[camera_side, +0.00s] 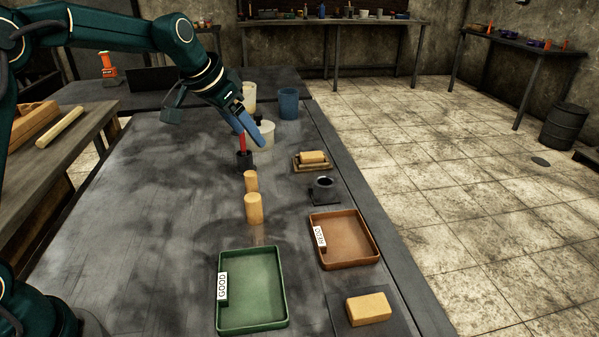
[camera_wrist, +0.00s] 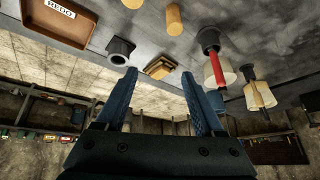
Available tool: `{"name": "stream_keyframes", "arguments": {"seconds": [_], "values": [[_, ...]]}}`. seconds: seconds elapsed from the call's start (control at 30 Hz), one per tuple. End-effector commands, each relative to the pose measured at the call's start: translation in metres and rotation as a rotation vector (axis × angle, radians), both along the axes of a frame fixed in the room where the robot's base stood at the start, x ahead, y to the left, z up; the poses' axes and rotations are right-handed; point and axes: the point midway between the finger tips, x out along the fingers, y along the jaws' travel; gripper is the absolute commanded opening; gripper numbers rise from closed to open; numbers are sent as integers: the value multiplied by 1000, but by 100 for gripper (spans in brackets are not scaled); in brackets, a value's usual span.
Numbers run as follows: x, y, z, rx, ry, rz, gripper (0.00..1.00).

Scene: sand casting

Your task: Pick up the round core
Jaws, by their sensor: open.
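Two upright tan cylindrical cores stand on the grey table in the side view: a smaller one (camera_side: 250,181) and a nearer, larger one (camera_side: 254,208). Two tan cylinders also show at the top of the wrist view, one whole (camera_wrist: 174,19) and one cut by the edge (camera_wrist: 132,3). My gripper (camera_side: 256,137) has blue fingers and is above the table, behind and apart from both cores. In the wrist view its fingers (camera_wrist: 160,73) are spread, with nothing held between them.
A red-handled tool (camera_side: 242,142) stands in a dark cup (camera_side: 244,160) close to my gripper. Pale tubs and a blue bucket (camera_side: 288,103) stand behind. A tan block (camera_side: 313,156), dark round fixture (camera_side: 323,188), brown REDO tray (camera_side: 343,238) and green GOOD tray (camera_side: 252,287) lie right and front.

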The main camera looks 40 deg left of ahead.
Motion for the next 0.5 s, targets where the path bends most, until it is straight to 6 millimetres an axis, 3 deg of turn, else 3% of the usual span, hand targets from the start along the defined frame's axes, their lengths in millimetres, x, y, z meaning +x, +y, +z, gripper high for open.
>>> {"name": "stream_keyframes", "arguments": {"seconds": [0.03,0.2,0.5], "values": [[7,8,-18,-8,27,13,70],[13,23,-60,-33,98,49,70],[14,28,-95,-46,148,65,70]]}}
